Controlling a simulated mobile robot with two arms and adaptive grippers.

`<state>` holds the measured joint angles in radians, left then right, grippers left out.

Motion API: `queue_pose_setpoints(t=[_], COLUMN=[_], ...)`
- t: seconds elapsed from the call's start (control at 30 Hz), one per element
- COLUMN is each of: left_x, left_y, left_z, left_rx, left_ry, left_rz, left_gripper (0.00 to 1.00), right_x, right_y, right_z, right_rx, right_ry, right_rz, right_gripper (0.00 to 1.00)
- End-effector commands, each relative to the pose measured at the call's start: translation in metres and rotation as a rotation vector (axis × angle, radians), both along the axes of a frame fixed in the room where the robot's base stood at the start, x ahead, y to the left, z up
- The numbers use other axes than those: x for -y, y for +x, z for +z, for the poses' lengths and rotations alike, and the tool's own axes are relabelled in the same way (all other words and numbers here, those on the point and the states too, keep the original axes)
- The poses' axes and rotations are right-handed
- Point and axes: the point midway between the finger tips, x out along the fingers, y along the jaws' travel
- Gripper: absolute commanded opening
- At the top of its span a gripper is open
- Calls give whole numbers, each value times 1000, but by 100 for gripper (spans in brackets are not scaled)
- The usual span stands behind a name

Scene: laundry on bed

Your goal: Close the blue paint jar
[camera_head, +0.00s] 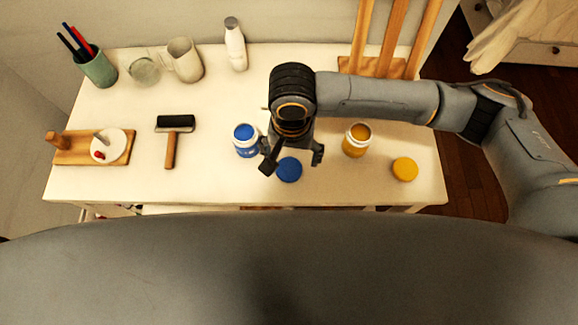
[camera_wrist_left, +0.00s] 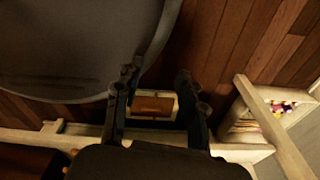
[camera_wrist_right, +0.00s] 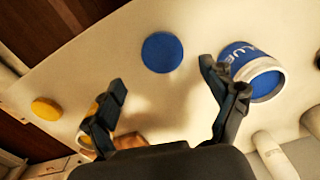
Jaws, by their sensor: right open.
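The blue paint jar (camera_head: 246,141) stands upright and open on the white table, with blue paint showing. In the right wrist view, the jar (camera_wrist_right: 254,70) has a blue label and is beside one finger. The round blue lid (camera_head: 289,169) lies flat on the table to the jar's front right; the right wrist view shows the lid (camera_wrist_right: 162,52) beyond the fingertips. My right gripper (camera_head: 293,160) is open and empty above the table, close to the lid. My left gripper (camera_wrist_left: 158,85) shows only in its wrist view, fingers apart, over a wooden floor.
An open yellow jar (camera_head: 356,140) and its yellow lid (camera_head: 404,169) are to the right. A black roller (camera_head: 174,125), a wooden board (camera_head: 75,147) and a dish (camera_head: 108,146) are left. Mugs, a bottle (camera_head: 235,45) and a pen cup (camera_head: 98,68) line the back.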

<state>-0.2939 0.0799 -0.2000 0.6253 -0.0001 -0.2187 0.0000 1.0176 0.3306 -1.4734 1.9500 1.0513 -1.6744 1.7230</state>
Motion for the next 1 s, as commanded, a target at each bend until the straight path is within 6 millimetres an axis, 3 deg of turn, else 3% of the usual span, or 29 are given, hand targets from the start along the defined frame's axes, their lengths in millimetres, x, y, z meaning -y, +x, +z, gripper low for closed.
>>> queue_pose_setpoints(t=[0.27,0.6,1.0], left_x=[-1,-1,-1], left_y=[-12,-11,-8], left_z=[-1,-2,-1], left_rx=[-18,-17,-13], left_ry=[2,2,2], left_rz=[0,0,0], left_gripper=[40,40,40], right_x=[-1,-4,-4], right_y=[0,1,1], right_z=[-5,-49,-52], right_rx=[0,1,1], right_ry=[-1,-2,0], right_rz=[-1,-1,1], right_gripper=[84,84,82])
